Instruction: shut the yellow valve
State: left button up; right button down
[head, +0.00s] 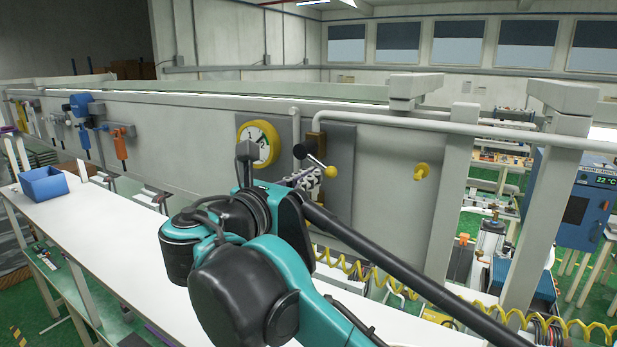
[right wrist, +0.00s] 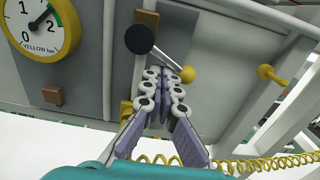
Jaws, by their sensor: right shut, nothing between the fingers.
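The yellow valve has a silver lever with a black knob (head: 300,151) and a yellow hub (head: 331,171), mounted on the grey panel. The lever slants from the hub up and left to the knob. In the right wrist view the black knob (right wrist: 139,38) is above left of my fingertips and the yellow hub (right wrist: 187,75) is just right of them. My right gripper (head: 307,180) is shut and empty, just below the lever; it also shows in the right wrist view (right wrist: 163,82). I cannot tell whether it touches the lever. My left gripper is not in view.
A yellow-rimmed gauge (head: 257,143), marked "YELLOW bar" in the right wrist view (right wrist: 42,28), is left of the valve. A yellow knob (head: 422,170) sits further right. A white pipe (head: 440,125) runs above. A blue bin (head: 44,184) stands on the white bench (head: 95,225).

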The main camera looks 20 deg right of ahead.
jog(key=shift+s+d+r, duration=0.2)
jog(key=shift+s+r, duration=0.05)
jog(key=shift+a, duration=0.1)
jog(key=shift+v, duration=2.45)
jog(key=shift+f, duration=0.1)
